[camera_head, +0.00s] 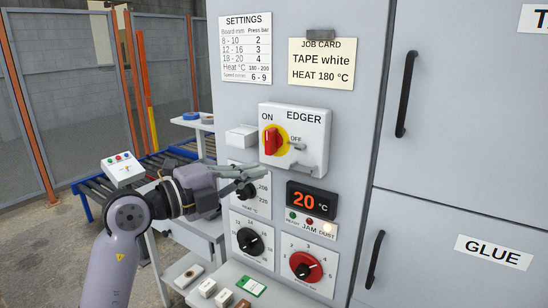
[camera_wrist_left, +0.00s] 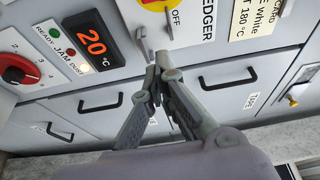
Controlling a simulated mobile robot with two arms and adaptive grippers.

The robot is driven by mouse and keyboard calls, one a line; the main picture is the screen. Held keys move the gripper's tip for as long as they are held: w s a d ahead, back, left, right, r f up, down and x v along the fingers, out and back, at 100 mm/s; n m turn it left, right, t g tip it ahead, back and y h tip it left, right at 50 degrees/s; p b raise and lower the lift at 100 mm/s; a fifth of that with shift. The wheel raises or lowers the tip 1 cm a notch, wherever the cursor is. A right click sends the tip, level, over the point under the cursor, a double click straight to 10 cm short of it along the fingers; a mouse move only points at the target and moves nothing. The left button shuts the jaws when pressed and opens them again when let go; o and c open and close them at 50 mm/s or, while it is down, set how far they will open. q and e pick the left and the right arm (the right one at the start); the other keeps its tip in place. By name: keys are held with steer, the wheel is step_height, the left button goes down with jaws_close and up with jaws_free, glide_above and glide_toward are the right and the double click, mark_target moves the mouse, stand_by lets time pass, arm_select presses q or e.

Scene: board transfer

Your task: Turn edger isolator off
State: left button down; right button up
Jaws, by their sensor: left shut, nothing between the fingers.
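The edger isolator is a white box (camera_head: 311,128) on the grey cabinet front, marked EDGER. Its red handle (camera_head: 271,141) sits on a yellow disc and stands roughly upright, toward the ON mark; OFF is to its right. A small grey fitting (camera_head: 308,168) is at the box's lower right. My left gripper (camera_head: 248,172) is shut and empty, just below the box's lower left in this view. In the left wrist view my left gripper (camera_wrist_left: 160,73) points at the panel below the OFF mark; the red handle (camera_wrist_left: 152,1) is mostly cut off there. My right gripper is out of view.
Below the isolator are a display (camera_head: 311,201) reading 20 °C, indicator lamps, a black dial (camera_head: 249,241) and a red dial (camera_head: 306,266). A job card (camera_head: 322,63) and settings sheet (camera_head: 246,48) are above. A small white box (camera_head: 241,137) sticks out at left.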

mark_target(271, 142)
arm_select(q)
steer(key=p+x, duration=0.3)
steer(key=x, duration=0.7)
steer(key=shift+w+d, duration=0.1)
steer(key=shift+w, duration=0.05)
steer(key=w+a, duration=0.1)
steer(key=a+p, duration=0.1)
steer(key=a, duration=0.1)
steer(key=shift+w, duration=0.4)
steer(key=shift+w+a, duration=0.1)
steer(key=shift+a, duration=0.25)
steer(key=shift+d+f, duration=0.1)
steer(key=shift+d, duration=0.1)
